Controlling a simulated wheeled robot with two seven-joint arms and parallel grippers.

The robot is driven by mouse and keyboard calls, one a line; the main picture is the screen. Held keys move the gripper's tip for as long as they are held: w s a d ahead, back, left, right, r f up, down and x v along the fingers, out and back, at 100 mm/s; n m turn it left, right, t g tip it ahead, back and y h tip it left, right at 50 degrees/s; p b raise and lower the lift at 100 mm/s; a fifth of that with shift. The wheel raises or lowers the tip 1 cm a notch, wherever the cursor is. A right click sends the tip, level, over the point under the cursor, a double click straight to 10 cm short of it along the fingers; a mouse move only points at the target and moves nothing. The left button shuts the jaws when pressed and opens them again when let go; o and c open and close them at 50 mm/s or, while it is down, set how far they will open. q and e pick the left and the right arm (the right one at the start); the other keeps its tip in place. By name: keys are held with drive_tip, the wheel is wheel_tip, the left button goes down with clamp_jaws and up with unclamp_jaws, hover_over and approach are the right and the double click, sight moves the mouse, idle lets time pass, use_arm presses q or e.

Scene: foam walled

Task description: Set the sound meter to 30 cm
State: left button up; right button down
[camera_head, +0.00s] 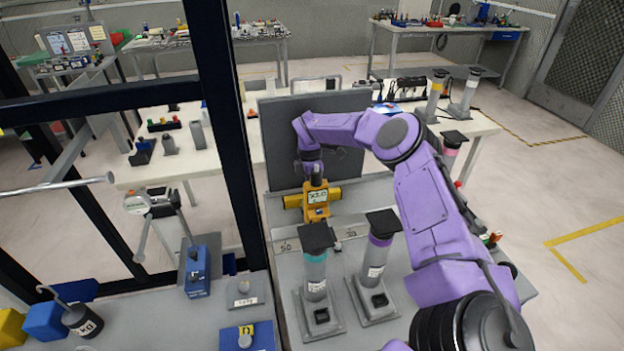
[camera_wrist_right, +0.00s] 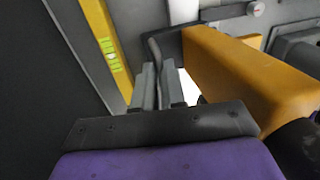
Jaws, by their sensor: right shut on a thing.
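The orange sound meter (camera_head: 318,211) has a small display and a dark top, and stands in front of a dark grey upright panel (camera_head: 275,140). A yellow bar (camera_head: 345,194) runs behind it. My right gripper (camera_head: 311,170) is at the meter's upper back, partly hidden by it. In the right wrist view, the gripper (camera_wrist_right: 160,88) is shut around a thin grey part beside the meter's orange body (camera_wrist_right: 250,75); the exact contact is hard to see. The yellow bar with a green bubble vial (camera_wrist_right: 108,50) lies to the left there. My left gripper is out of view.
Two grey cylinders on square bases, one with a teal band (camera_head: 315,270) and one with a purple band (camera_head: 376,258), stand in front of the meter. Number labels, including 50 (camera_head: 286,247), lie on the bench nearby. A dark frame post (camera_head: 229,130) rises at left.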

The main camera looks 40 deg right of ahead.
drive_tip(key=s+d+b, duration=0.1)
drive_tip(key=s+d, duration=0.3)
drive_tip(key=d, duration=0.4)
drive_tip(key=shift+s+d, duration=0.35)
drive_tip(key=shift+d, duration=0.05)
drive_tip(key=shift+r, duration=0.1)
drive_tip(key=c, duration=1.2)
unclamp_jaws()
drive_tip(key=shift+b, duration=0.3)
wheel_tip(320, 180, up, 10)
drive_tip(key=w+b, duration=0.1)
drive_tip(key=b, duration=0.1)
drive_tip(key=shift+w+d+r, duration=0.15)
drive_tip(key=shift+w+d, duration=0.25)
drive_tip(key=shift+d, duration=0.05)
